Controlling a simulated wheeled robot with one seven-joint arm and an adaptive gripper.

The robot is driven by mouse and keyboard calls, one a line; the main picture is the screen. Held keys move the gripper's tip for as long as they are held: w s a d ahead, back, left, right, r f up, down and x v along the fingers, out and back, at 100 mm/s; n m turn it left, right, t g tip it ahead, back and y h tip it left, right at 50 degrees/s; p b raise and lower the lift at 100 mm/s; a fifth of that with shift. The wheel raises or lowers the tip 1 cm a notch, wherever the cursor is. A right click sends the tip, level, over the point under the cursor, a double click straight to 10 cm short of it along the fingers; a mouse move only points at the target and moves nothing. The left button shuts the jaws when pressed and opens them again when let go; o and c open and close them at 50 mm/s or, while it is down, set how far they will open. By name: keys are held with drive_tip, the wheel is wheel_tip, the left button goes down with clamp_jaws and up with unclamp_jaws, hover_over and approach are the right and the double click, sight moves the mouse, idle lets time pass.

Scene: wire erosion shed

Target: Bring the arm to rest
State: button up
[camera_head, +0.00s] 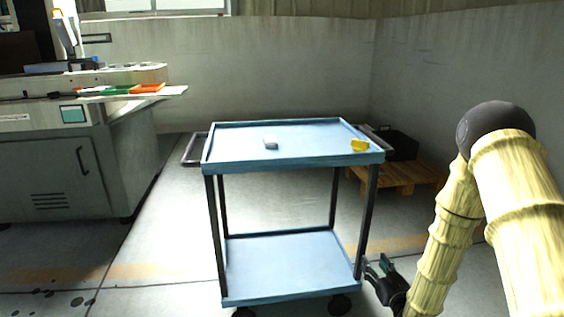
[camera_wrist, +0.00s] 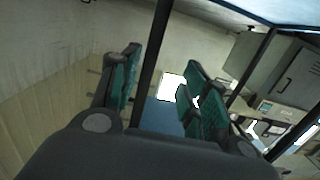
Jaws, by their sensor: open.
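My gripper (camera_head: 380,276) hangs low at the right side of the blue cart (camera_head: 290,153), near its lower right leg, in the head view. My arm, in a yellowish ribbed cover, stands at the right edge of that view. In the wrist view my gripper (camera_wrist: 158,88) shows its two green-padded fingers spread apart with nothing between them. A dark cart leg and part of the blue lower shelf (camera_wrist: 162,117) show behind the fingers. I cannot tell how close the fingers are to the cart.
A machine (camera_head: 50,165) with green and orange items stands at left. A wooden pallet (camera_head: 395,177) with a black box (camera_head: 402,145) lies behind the cart. Floor left of the cart is clear.

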drive_tip(key=s+a+f+g+p, duration=0.2)
drive_tip(key=s+a+f+g, duration=0.25)
drive_tip(key=s+f, duration=0.5)
drive_tip(key=s+a+f+g+p, duration=0.2)
drive_tip(key=s+a+f+g, duration=0.4)
drive_tip(key=s, duration=0.6)
drive_tip(key=s+a+f+m+g+h+p, duration=0.2)
drive_tip(key=s+g, duration=0.5)
drive_tip(key=s, duration=1.7)
wheel_tip(320, 180, up, 36)
drive_tip(key=w+n+p, duration=0.1)
drive_tip(key=p, duration=3.7)
drive_tip(key=shift+r+y, duration=0.2)
drive_tip(key=shift+y, duration=0.2)
drive_tip(key=shift+w+d+t, duration=0.1)
drive_tip(key=shift+t, duration=0.15)
drive_tip(key=shift+c, duration=0.3)
